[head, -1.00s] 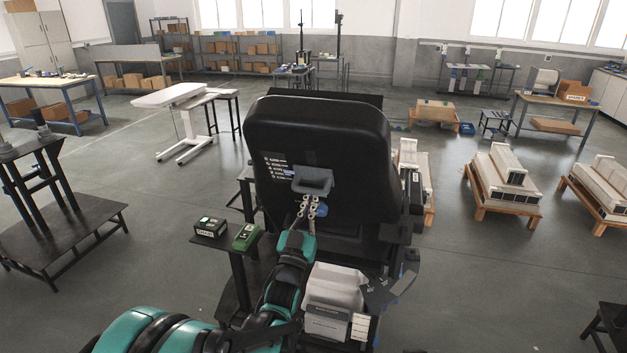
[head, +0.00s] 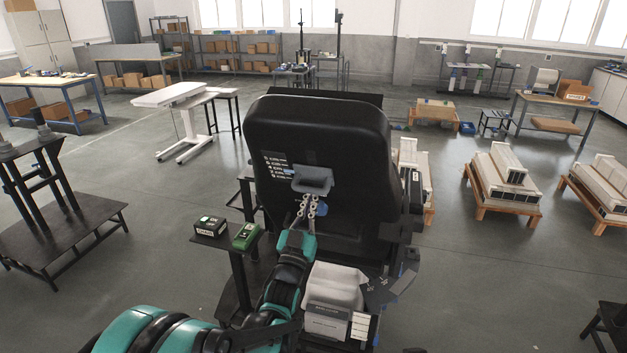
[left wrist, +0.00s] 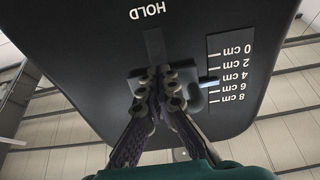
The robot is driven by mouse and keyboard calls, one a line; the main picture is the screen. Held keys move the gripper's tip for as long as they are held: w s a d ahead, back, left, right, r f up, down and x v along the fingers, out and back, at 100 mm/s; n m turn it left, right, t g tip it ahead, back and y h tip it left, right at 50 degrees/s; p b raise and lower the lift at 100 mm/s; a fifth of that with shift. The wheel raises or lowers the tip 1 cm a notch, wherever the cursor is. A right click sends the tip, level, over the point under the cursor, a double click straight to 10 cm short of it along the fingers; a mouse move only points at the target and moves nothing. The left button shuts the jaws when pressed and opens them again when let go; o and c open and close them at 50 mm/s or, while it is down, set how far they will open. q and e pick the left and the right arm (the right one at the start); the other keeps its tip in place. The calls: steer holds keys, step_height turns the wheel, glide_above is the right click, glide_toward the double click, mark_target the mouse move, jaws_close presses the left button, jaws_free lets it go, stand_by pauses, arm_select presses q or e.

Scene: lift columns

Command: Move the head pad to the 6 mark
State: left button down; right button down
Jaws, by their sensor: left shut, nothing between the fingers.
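The head pad (head: 318,130) is a large black cushion seen from behind, upright, in the middle of the head view. A grey bracket-like handle (head: 313,180) sits on its back. My left gripper (head: 308,204) is shut and empty, its fingertips at the handle; whether they touch cannot be told. In the left wrist view the closed fingers (left wrist: 161,78) overlap the handle, below an upside-down HOLD label (left wrist: 149,12). A centimetre scale (left wrist: 229,76), also upside down, runs 0 to 8. A blue pointer (left wrist: 208,81) lies between the 4 and 6 marks. No right gripper shows.
A small dark stand beside my left arm bears a black box (head: 210,226) and a green device (head: 246,236). A white container (head: 334,287) stands right of my forearm. A dark step stand (head: 70,220) is at left, pallets (head: 503,180) at right.

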mark_target(309, 192)
arm_select(q)
steer(key=shift+s+a+r+p, duration=0.1)
steer(key=shift+s+r+p, duration=0.25)
steer(key=shift+r, duration=0.25)
steer(key=shift+s+a+r+p, duration=0.1)
steer(key=shift+s+r+p, duration=0.1)
steer(key=shift+r+p, duration=0.35)
steer(key=shift+s+a+r+p, duration=0.1)
steer(key=shift+s+r+p, duration=0.25)
steer(key=shift+r, duration=0.3)
stand_by(0.9)
steer(key=shift+w+f, duration=0.1)
steer(key=shift+f, duration=0.1)
steer(key=shift+w+d+f+b, duration=0.15)
steer(key=shift+w+f+b, duration=0.15)
steer(key=shift+f+b, duration=0.4)
steer(key=shift+r, duration=0.1)
steer(key=b+v, duration=0.4)
steer(key=v, duration=0.5)
stand_by(0.5)
stand_by(0.5)
